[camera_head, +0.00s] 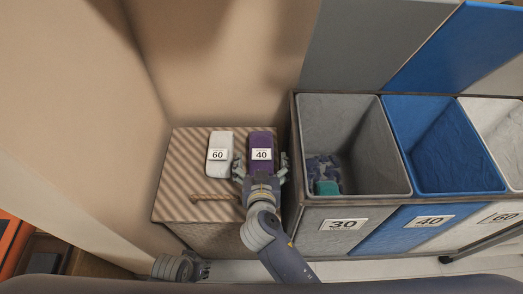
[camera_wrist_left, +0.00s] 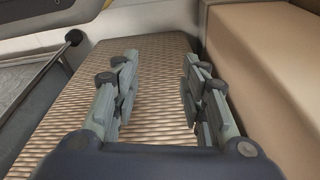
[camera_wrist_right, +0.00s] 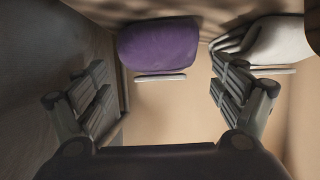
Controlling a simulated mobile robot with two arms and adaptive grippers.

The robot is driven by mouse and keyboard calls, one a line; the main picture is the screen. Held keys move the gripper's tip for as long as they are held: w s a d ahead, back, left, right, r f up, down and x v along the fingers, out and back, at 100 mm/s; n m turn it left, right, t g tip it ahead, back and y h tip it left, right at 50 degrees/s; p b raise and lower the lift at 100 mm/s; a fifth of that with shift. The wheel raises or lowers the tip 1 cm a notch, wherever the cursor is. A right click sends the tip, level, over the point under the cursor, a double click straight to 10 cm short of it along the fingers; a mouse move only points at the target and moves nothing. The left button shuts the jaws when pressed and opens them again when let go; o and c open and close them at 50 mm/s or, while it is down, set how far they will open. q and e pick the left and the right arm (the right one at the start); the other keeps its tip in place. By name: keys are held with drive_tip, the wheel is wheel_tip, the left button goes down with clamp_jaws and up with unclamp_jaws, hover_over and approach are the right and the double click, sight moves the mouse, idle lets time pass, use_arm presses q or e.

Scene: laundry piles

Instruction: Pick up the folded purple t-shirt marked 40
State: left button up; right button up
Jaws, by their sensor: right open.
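The folded purple t-shirt (camera_head: 262,140) with a white 40 label lies on the striped lid of a hamper (camera_head: 180,180). My right gripper (camera_head: 261,168) is open, with one finger on each side of the shirt's near end in the head view. In the right wrist view the purple shirt (camera_wrist_right: 158,45) shows ahead between the open fingers (camera_wrist_right: 167,90), with no clear contact. My left gripper (camera_head: 205,270) is low at the front, away from the shirt. In the left wrist view its fingers (camera_wrist_left: 160,95) are apart and empty.
A folded white item (camera_head: 220,139) marked 60 lies close left of the purple shirt. A rope handle (camera_head: 211,197) is on the lid. Right of the hamper stand a grey bin (camera_head: 343,212) marked 30 with cloth inside, a blue bin (camera_head: 433,213) marked 40, and a white bin (camera_head: 500,205).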

sight(261, 153)
drive_tip(key=x, duration=0.4)
drive_tip(key=shift+w+f, duration=0.15)
drive_tip(key=shift+w, duration=0.05)
drive_tip(key=shift+w+f, duration=0.1)
drive_tip(key=shift+w, duration=0.1)
drive_tip(key=c, duration=1.2)
use_arm(q)
drive_tip(key=shift+w+r, duration=0.35)
drive_tip(key=shift+r, duration=0.45)
use_arm(e)
drive_tip(key=shift+c, duration=0.2)
